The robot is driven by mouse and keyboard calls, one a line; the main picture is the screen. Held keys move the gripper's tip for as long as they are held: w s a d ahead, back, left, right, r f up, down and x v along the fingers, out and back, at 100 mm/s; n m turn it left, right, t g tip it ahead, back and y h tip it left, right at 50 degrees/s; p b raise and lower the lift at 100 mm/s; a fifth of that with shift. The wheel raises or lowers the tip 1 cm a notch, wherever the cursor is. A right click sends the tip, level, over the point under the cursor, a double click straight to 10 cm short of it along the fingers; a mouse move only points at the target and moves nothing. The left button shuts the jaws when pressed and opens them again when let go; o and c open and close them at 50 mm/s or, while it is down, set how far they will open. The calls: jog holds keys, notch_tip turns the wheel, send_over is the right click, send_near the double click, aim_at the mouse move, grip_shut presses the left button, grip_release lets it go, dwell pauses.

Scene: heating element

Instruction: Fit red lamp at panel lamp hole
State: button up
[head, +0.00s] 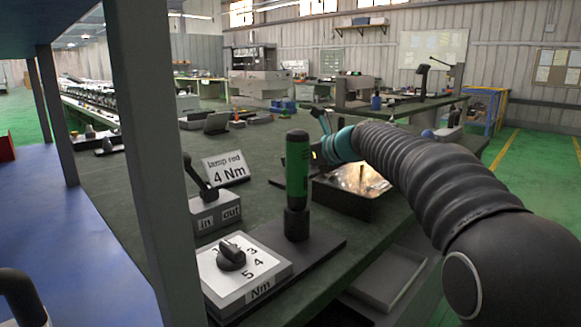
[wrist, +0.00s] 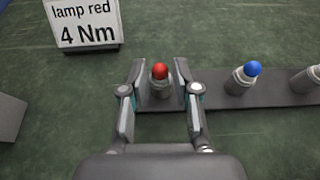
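In the wrist view a red lamp (wrist: 160,76), with a red cap on a grey body, stands upright in a dark strip holder (wrist: 205,101). My gripper (wrist: 159,84) is open, one finger on each side of the lamp, with a small gap visible on both sides.
A blue lamp (wrist: 247,75) and a grey-bodied part (wrist: 309,78) stand to the right in the same strip. A "lamp red 4 Nm" sign (head: 226,168), a green tool (head: 297,172), an in/out box (head: 215,211) and an Nm dial box (head: 245,275) stand on the bench.

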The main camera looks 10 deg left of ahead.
jog(key=shift+c, duration=1.3)
jog(key=shift+r, duration=0.15)
